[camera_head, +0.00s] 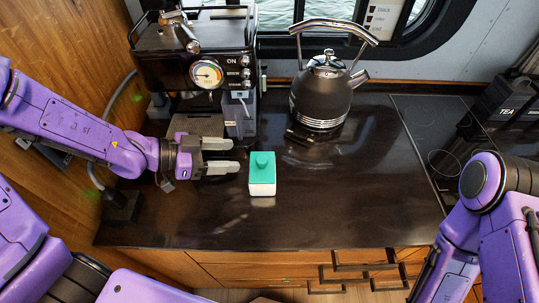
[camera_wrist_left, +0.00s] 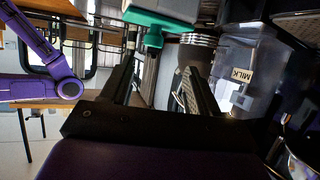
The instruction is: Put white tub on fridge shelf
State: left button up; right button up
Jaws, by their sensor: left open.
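The white tub (camera_head: 262,188) with a teal lid and round knob stands upright on the dark counter (camera_head: 330,210), near the middle. My left gripper (camera_head: 229,156) is open and empty just left of the tub, its fingers pointing right toward it with a small gap. In the left wrist view the tub's teal lid (camera_wrist_left: 158,20) shows at the top, beyond the tips of my open left gripper (camera_wrist_left: 159,66). My right arm shows at the right of the head view, but its gripper is out of view. No fridge shelf can be made out.
A coffee machine (camera_head: 205,55) stands behind my left gripper. A dark kettle (camera_head: 322,95) stands behind and right of the tub. A clear box labelled MILK (camera_wrist_left: 240,70) shows in the wrist view. Black TEA canister (camera_head: 512,105) is at far right. Counter right of the tub is clear.

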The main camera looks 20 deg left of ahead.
aim_at(261, 159)
pick_arm(q)
jog(key=d, duration=0.1)
jog(key=d+f, duration=0.1)
jog(key=d, duration=0.2)
jog(key=shift+w+f, duration=0.2)
jog(key=shift+w, duration=0.15)
jog(key=x, duration=0.5)
jog(key=shift+w+a+f, duration=0.15)
jog(key=shift+w+a, duration=0.2)
jog(key=shift+w+d+f, duration=0.1)
jog(key=shift+w+d, duration=0.05)
jog(key=shift+d, duration=0.25)
jog(key=shift+s, duration=0.2)
jog(key=shift+c, duration=1.2)
grip_shut()
